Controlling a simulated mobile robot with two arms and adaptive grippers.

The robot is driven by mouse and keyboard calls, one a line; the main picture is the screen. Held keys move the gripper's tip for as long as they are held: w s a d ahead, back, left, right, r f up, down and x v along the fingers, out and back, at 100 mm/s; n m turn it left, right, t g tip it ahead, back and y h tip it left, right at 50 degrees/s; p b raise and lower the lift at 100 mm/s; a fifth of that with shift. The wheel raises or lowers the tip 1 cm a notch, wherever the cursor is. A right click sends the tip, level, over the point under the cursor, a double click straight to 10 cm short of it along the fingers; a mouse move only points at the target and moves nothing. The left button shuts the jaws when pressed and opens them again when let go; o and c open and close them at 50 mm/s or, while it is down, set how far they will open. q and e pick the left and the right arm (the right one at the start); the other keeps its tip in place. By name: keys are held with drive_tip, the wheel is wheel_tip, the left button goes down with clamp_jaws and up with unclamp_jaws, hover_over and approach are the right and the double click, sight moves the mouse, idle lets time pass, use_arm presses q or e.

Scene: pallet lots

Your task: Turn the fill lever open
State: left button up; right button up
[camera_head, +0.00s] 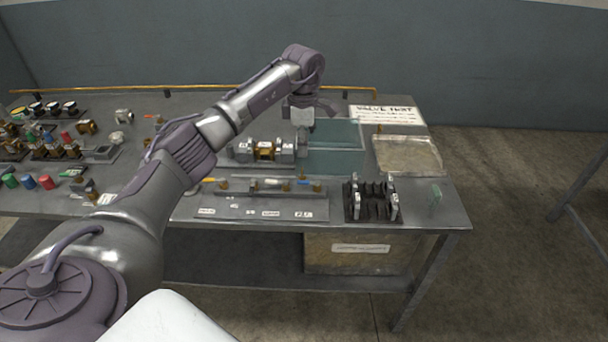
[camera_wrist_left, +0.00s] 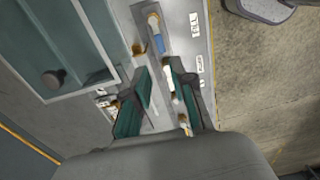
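The fill lever, with a blue handle (camera_head: 303,182), is at the right end of the lever strip on the bench. In the left wrist view its blue handle (camera_wrist_left: 158,42) lies beside the FILL label (camera_wrist_left: 194,23). My left gripper (camera_head: 303,122) points down behind the strip, near the clear tank. In the left wrist view its two green-padded fingers (camera_wrist_left: 158,76) are apart with nothing held between them. A white-handled lever (camera_wrist_left: 169,82) shows below, in the gap. The blue handle is beyond the fingertips. My right gripper is not in view.
A clear tank (camera_head: 335,160) stands close to the left gripper. A black rack (camera_head: 370,200) stands right of the levers. A brass valve in a fixture (camera_head: 264,150) is behind the strip. An orange lever (camera_head: 209,180) is at the strip's left. Small parts crowd the bench's left.

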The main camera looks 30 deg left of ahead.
sight(303, 181)
use_arm(q)
wheel_tip(303, 181, down, 11)
drive_tip(key=shift+f+p, duration=0.1)
drive_tip(key=shift+p, duration=1.05)
clamp_jaws()
